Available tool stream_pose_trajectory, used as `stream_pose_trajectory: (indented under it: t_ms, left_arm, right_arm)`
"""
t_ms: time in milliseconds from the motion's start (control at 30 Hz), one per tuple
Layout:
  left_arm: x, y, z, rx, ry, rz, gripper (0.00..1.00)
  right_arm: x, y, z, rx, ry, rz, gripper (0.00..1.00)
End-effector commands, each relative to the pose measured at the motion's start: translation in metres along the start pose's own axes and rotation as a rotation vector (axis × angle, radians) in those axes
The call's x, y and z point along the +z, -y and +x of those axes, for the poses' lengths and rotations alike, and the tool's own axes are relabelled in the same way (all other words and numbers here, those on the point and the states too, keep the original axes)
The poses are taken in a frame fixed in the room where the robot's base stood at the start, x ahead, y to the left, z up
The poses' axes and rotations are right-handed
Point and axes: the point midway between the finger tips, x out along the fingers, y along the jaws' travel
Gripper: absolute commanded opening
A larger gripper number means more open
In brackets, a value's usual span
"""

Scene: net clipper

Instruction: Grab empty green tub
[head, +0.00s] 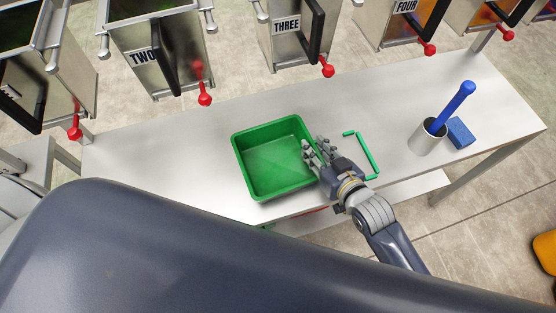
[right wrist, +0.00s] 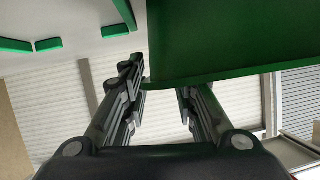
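An empty green tub (head: 262,158) sits on the metal table near its front edge, in the middle of the head view. My right gripper (head: 317,150) is at the tub's right wall, with its fingers over or beside the rim. In the right wrist view the tub (right wrist: 225,40) fills the upper right, and the two fingers (right wrist: 160,95) stand apart with the tub's edge close to their tips. Whether they touch the wall I cannot tell. My left gripper is not in view.
A green bracket-shaped piece (head: 367,155) lies right of my right gripper. A metal cup (head: 425,140) with a blue brush (head: 452,106) and a blue sponge (head: 460,132) are farther right. Metal bins with red knobs line the back. The table (head: 180,150) is clear left of the tub.

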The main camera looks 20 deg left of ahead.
Motion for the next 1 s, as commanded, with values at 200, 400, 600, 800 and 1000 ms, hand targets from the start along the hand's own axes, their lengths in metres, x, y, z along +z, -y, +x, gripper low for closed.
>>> stream_pose_trajectory:
  t_ms: [200,400,600,800,1000]
  left_arm:
    - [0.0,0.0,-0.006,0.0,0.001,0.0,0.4]
    - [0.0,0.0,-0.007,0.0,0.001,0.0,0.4]
    - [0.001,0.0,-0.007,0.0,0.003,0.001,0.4]
    - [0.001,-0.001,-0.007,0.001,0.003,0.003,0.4]
    - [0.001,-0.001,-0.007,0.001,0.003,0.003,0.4]
  right_arm:
    - [-0.002,-0.001,0.026,0.0,-0.001,0.001,0.27]
    - [0.0,-0.001,0.034,-0.001,0.0,0.0,0.27]
    - [0.0,-0.001,0.035,-0.001,0.0,-0.001,0.27]
    - [0.0,-0.001,0.034,-0.001,0.0,-0.001,0.0]
    - [-0.001,-0.001,0.034,-0.001,-0.001,0.0,0.0]
